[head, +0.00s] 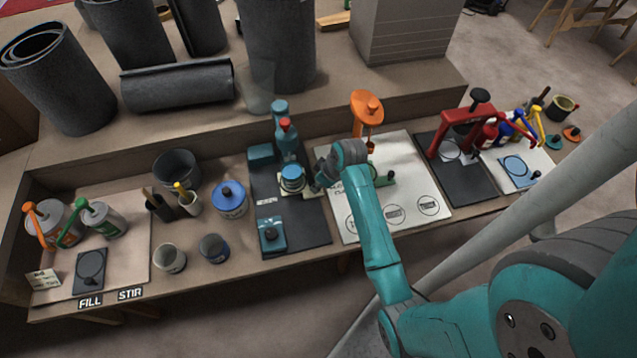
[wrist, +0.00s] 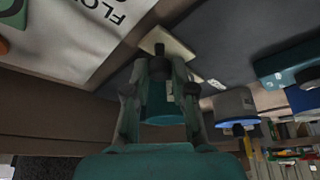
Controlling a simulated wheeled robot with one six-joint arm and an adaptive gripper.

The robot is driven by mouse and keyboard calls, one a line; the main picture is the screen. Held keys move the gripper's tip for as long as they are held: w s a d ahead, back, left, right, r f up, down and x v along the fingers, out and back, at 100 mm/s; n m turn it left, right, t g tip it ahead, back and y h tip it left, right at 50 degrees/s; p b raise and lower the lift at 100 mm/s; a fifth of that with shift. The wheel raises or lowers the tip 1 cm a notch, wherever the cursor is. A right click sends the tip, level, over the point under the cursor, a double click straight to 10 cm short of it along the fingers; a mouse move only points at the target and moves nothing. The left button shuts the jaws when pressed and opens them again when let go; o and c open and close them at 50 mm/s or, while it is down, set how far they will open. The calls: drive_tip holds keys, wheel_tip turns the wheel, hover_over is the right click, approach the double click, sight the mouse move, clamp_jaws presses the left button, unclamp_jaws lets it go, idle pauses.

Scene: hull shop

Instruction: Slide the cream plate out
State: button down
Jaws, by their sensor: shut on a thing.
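The cream plate (head: 312,192) lies at the foot of a teal machine (head: 284,140) on a dark mat, mostly covered by the machine's round teal part (head: 292,175). In the wrist view the cream plate (wrist: 177,45) shows as a pale strip with a dark upright knob at its near end. My gripper (head: 321,177) is at the right side of the plate. In the wrist view my gripper's fingers (wrist: 160,65) close in around the knob, shut on it. The exact contact is partly hidden by the fingers.
A white board (head: 400,226) with printed circles and an orange-topped stand (head: 367,105) lies right of the dark mat (head: 300,236). A teal block (head: 271,235) sits at the mat's front. A blue-lidded tin (head: 230,200) stands left. Bare bench shows along the front edge.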

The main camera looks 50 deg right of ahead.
drive_tip(key=s+a, duration=0.2)
drive_tip(key=s, duration=0.2)
drive_tip(key=s+a, duration=0.3)
drive_tip(key=s, duration=0.1)
drive_tip(key=s+a, duration=0.3)
drive_tip(key=s, duration=0.1)
drive_tip(key=shift+s+a+f, duration=0.1)
drive_tip(key=shift+s+a, duration=0.1)
drive_tip(key=c, duration=1)
unclamp_jaws()
drive_tip(key=shift+s, duration=0.1)
drive_tip(key=shift+r, duration=0.25)
drive_tip(key=v, duration=1.1)
drive_tip(key=shift+r, duration=0.3)
